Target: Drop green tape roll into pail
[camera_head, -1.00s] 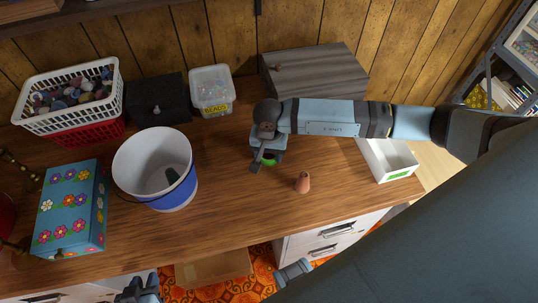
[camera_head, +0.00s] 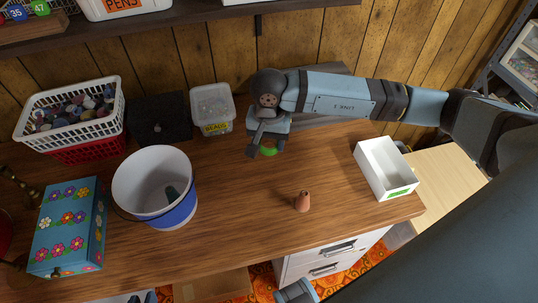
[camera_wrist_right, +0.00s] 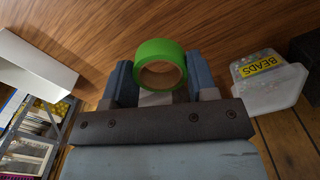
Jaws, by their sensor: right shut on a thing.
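The green tape roll (camera_wrist_right: 160,62) is between the fingers of my right gripper (camera_wrist_right: 160,82) in the wrist view. In the head view only a green part of the roll (camera_head: 268,151) shows under my right gripper (camera_head: 266,143), which is shut on it above the table. The white pail with a blue lower band (camera_head: 178,214) stands upright on the table, to the left of this gripper and apart from it.
A flowered box (camera_head: 68,225) stands left of the pail. Behind are a white basket (camera_head: 70,90), a dark box (camera_head: 158,118) and a beads tub (camera_head: 213,108). A terracotta cone (camera_head: 303,201) and a white tray (camera_head: 384,167) are at right. The table between pail and cone is clear.

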